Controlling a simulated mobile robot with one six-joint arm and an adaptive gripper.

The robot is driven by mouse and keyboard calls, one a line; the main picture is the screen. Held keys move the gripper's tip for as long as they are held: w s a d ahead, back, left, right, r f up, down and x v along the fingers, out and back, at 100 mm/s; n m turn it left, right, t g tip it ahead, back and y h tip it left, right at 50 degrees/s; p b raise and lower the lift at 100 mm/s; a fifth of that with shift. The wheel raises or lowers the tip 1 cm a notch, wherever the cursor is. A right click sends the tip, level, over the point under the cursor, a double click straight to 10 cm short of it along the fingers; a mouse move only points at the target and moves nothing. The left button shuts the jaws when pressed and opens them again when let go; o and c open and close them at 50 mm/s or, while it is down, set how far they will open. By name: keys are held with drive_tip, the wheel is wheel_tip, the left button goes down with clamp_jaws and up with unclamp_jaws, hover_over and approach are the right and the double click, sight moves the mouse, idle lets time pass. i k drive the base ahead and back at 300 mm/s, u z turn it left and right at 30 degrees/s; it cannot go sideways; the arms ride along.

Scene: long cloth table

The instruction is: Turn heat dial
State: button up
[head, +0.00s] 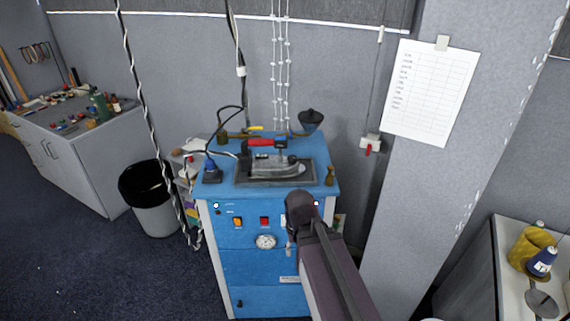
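A blue cabinet (262,268) stands against the wall. Its front panel carries a round white dial or gauge (265,242); its markings are too small to read, and I cannot tell if it is the heat dial. My arm reaches in from the bottom right, and its end covers the right part of the panel. My gripper (290,247) is mostly hidden behind my wrist, just right of the round dial. I cannot tell whether it touches the panel or whether its fingers are open.
An orange switch (238,222) and a red switch (264,221) sit above the dial. An iron with a red handle (262,142) rests on top of the cabinet. A waste bin (155,215) and hanging cables are at left; a grey pillar (425,190) is at right.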

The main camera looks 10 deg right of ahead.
sight(292, 159)
drive_tip(key=u, duration=0.25)
drive_tip(key=k, duration=0.5)
drive_tip(key=u, duration=0.9)
drive_tip(key=k, duration=0.8)
drive_tip(key=u, duration=0.55)
drive_tip(key=i, duration=1.5)
drive_tip(key=z, duration=1.05)
drive_tip(key=i, duration=0.65)
drive_tip(key=z, duration=0.35)
